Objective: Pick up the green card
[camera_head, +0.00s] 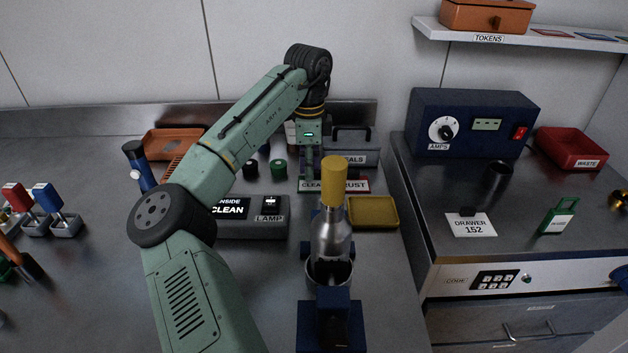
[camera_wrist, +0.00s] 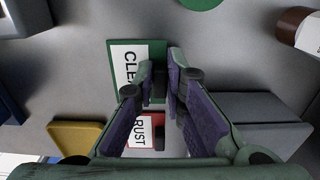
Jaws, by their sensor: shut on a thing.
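The green card (camera_head: 310,185), a green-bordered white label reading CLEAN, is at my gripper (camera_head: 309,172) in the head view. In the wrist view the green card (camera_wrist: 121,72) lies just beyond the fingertips, with part of its lettering covered by them. My gripper (camera_wrist: 168,82) is shut on the green card, its two purple-padded fingers close together. I cannot tell whether the card is clear of the surface. A red card (camera_head: 356,186) reading RUST is beside it. The red card also shows between the fingers in the wrist view (camera_wrist: 146,134), partly hidden.
A steel bottle with a yellow cap (camera_head: 333,185) stands in a holder in front of the cards. A yellow tray (camera_head: 375,211) is to its right, and a grey lamp box (camera_head: 262,230) to its left. Dark and green round pieces (camera_head: 279,169) stand left of my gripper.

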